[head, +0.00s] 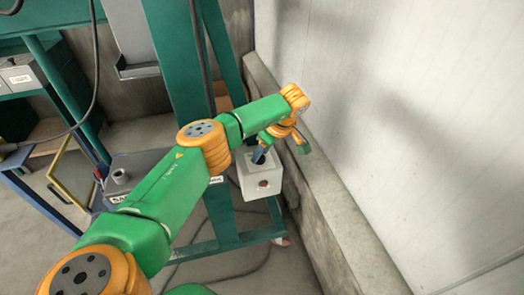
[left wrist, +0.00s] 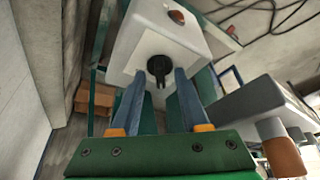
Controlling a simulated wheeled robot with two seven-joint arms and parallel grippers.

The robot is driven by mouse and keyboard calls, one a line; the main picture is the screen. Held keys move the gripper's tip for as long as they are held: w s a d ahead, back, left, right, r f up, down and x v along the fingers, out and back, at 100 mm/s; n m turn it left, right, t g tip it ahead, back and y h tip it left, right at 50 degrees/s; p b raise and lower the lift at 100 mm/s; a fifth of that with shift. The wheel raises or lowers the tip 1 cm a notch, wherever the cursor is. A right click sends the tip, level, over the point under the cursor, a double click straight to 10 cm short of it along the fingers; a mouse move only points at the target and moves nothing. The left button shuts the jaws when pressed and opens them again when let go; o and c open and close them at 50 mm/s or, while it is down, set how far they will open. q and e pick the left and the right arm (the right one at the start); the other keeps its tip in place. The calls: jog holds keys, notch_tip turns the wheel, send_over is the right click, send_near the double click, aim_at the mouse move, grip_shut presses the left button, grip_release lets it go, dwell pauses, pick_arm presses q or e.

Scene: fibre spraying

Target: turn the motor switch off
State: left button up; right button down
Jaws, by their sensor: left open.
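The motor switch box is a white box (head: 266,182) on the green frame, in the middle of the head view. In the left wrist view, a black rotary knob (left wrist: 159,68) sits on its pale face, and a round red-brown button (left wrist: 177,16) is on an adjoining face. Whether the tips touch the box face is unclear. My right gripper is not in view.
A green steel frame (head: 180,70) stands behind and below the box. A low concrete ledge (head: 325,205) and a pale wall (head: 400,120) run close on the right. A grey surface with a small cup-like part (head: 120,176) lies left of my arm.

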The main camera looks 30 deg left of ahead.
pick_arm(q)
jog(key=b+v, duration=0.1)
jog(key=v, duration=0.6)
jog(key=shift+r, duration=0.1)
